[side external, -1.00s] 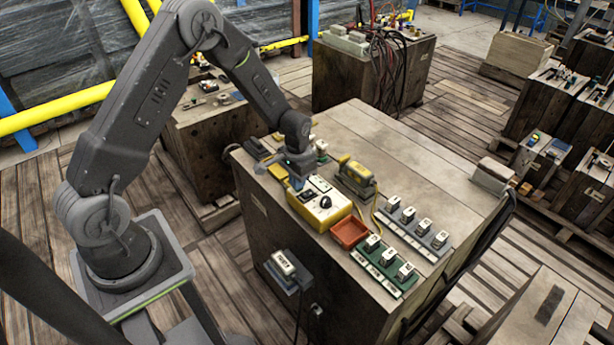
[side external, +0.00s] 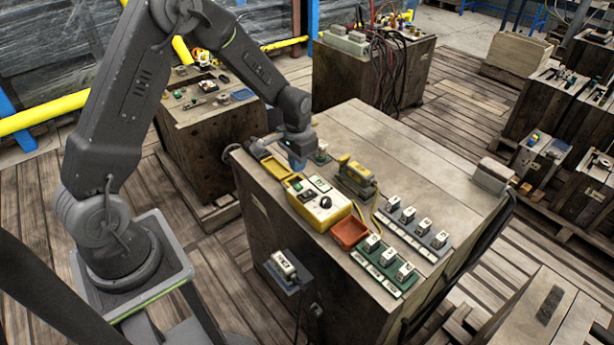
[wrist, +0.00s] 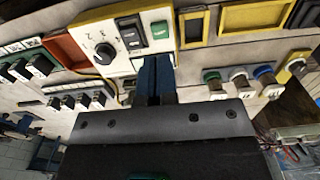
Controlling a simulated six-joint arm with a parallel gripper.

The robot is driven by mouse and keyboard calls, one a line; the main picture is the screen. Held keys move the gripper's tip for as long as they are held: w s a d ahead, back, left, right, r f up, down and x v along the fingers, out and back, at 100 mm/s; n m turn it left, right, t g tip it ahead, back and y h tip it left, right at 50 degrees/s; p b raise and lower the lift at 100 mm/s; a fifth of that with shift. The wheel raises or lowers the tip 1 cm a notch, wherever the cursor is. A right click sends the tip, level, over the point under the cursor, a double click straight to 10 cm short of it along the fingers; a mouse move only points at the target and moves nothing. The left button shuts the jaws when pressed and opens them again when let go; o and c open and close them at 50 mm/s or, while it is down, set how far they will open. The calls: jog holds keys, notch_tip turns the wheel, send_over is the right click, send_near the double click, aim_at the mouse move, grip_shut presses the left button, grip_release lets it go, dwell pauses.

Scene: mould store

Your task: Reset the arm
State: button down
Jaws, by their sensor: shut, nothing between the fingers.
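My gripper (side external: 298,165) hangs over the left part of the wooden crate top, just behind the yellow control box (side external: 322,204). In the wrist view my gripper's blue fingers (wrist: 156,75) are shut together with nothing between them. The control box (wrist: 91,37) has a white face with a black dial (wrist: 104,53) and rocker switches (wrist: 160,33), one of them green. The fingertips appear just in front of the box's edge there; I cannot tell their height above the crate top.
A yellow tray (side external: 276,167) lies beside the box, and a red-orange tray (side external: 349,234) lies at its right. Green (side external: 395,286) and grey (side external: 432,254) racks hold white blocks. A yellow device (side external: 355,176) with a cable stands behind the box. The crate top's back right is clear.

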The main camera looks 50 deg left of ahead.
jog(key=shift+r, duration=0.5)
jog(key=shift+r, duration=0.1)
jog(key=s+d+r+t, duration=0.2)
jog(key=s+d+r, duration=0.2)
jog(key=s+r, duration=0.45)
jog(key=s+d+r+t, duration=0.2)
jog(key=s+d+r, duration=0.3)
jog(key=r, duration=0.7)
jog(key=s+r+t, duration=0.1)
jog(key=s+r, duration=0.1)
jog(key=s, duration=0.7)
jog(key=shift+d+r+t, duration=0.15)
jog(key=shift+d+t, duration=0.15)
jog(key=shift+d, duration=0.1)
jog(key=c, duration=1.8)
grip_release()
jog(key=shift+c, duration=0.2)
